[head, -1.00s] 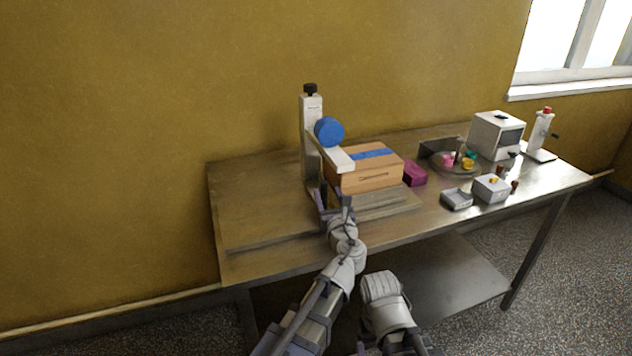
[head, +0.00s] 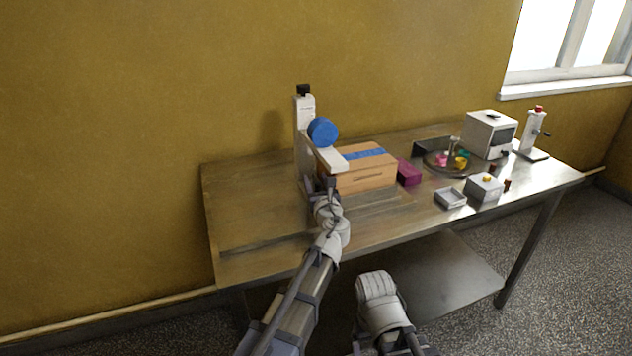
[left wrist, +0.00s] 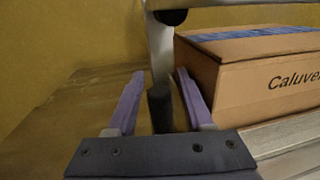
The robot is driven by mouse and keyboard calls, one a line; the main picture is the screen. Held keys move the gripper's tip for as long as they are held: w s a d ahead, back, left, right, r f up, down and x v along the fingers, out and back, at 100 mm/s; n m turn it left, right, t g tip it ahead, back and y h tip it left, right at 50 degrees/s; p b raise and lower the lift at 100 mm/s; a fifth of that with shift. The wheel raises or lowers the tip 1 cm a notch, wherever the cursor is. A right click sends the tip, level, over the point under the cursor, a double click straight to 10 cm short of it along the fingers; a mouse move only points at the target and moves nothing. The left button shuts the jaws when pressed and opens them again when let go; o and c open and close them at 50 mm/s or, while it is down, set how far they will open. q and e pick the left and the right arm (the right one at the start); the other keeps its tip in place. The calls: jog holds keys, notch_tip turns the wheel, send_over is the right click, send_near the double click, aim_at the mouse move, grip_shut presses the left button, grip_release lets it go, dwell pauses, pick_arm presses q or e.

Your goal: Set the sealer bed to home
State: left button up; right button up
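The sealer has a pale upright column (head: 304,130) with a black knob (head: 303,90) on top, a blue disc (head: 322,131) and a pale arm reaching over the carton. A brown carton (head: 362,174) with blue tape sits on the grey sealer bed (head: 375,205); it also shows in the left wrist view (left wrist: 265,80). My left gripper (head: 327,186) is at the carton's left front, below the arm. In the left wrist view its purple fingers (left wrist: 160,76) are apart, with a dark upright post (left wrist: 160,108) between them and gaps visible on both sides.
A magenta block (head: 409,173) stands right of the carton. Further right are a round tray (head: 432,166) with coloured pieces, a small grey tray (head: 450,198), a grey box (head: 485,187), a white machine (head: 490,134) and a white stand (head: 533,132). The table's left part (head: 250,200) is clear.

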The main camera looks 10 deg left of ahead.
pick_arm(q)
grip_shut()
dwell(1.2)
